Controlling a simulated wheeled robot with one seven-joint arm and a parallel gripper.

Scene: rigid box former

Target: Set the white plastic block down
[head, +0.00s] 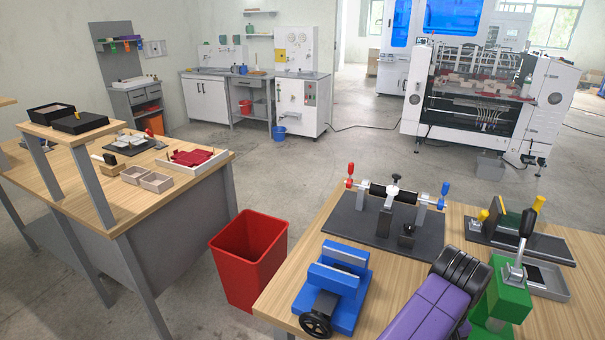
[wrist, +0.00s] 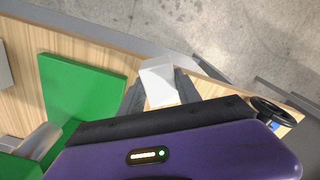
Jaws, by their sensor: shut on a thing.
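In the wrist view the white plastic block (wrist: 158,84) sits between the two dark fingers of my gripper (wrist: 160,94). My gripper is shut on it. The block is over or near the edge of the wooden tabletop (wrist: 28,42); I cannot tell whether it touches the wood. The block's lower end is partly hidden by the gripper body. In the head view my purple arm reaches in at the bottom right, and neither the fingers nor the block can be seen there.
A blue vise (head: 335,287) with a black handwheel (wrist: 270,108) stands close by. A dark fixture plate (head: 350,222) lies behind. A red bin (head: 248,262) stands on the floor.

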